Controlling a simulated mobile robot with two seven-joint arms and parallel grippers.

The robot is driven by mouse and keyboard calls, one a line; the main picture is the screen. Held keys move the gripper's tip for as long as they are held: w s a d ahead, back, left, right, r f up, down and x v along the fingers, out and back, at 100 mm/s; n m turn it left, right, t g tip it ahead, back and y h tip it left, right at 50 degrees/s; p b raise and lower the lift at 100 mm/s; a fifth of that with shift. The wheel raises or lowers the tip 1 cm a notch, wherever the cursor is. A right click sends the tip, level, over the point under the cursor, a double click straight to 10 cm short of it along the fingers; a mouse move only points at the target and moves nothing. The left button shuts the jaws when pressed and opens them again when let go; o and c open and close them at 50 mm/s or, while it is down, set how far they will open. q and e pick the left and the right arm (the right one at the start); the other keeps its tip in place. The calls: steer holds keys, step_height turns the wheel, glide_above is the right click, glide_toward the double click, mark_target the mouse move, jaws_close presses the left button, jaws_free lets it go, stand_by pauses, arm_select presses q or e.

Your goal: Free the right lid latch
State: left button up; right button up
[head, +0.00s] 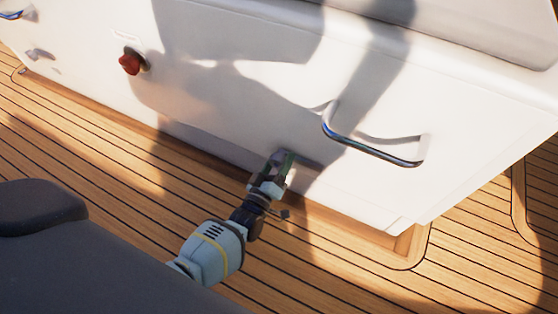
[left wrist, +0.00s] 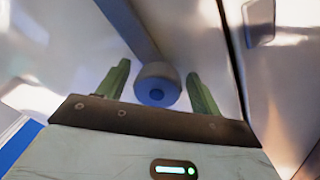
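My left gripper (head: 283,160) is at the lower part of the white hatch front, left of the right-hand handle. In the left wrist view its two green fingers (left wrist: 157,88) are apart. Between them shows a round grey end with a blue-tinted centre (left wrist: 157,92), on a bar running up and to the left; it looks like the right lid latch. Narrow gaps show on both sides of it, and I cannot tell how deep it sits between the fingers. In the head view the gripper mostly hides this spot. My right gripper is not in view.
A curved metal handle (head: 375,150) sticks out to the right of the gripper. A red knob (head: 131,62) and a small metal fitting (head: 38,53) are farther left on the white front (head: 210,90). Slatted wooden deck (head: 110,150) lies below, clear in front.

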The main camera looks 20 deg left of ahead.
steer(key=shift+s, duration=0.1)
arm_select(q)
steer(key=s+p, duration=0.3)
steer(key=s, duration=0.4)
steer(key=shift+s+f, duration=0.35)
steer(key=shift+s, duration=0.05)
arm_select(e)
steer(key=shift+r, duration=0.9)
arm_select(q)
steer(key=shift+a, duration=0.1)
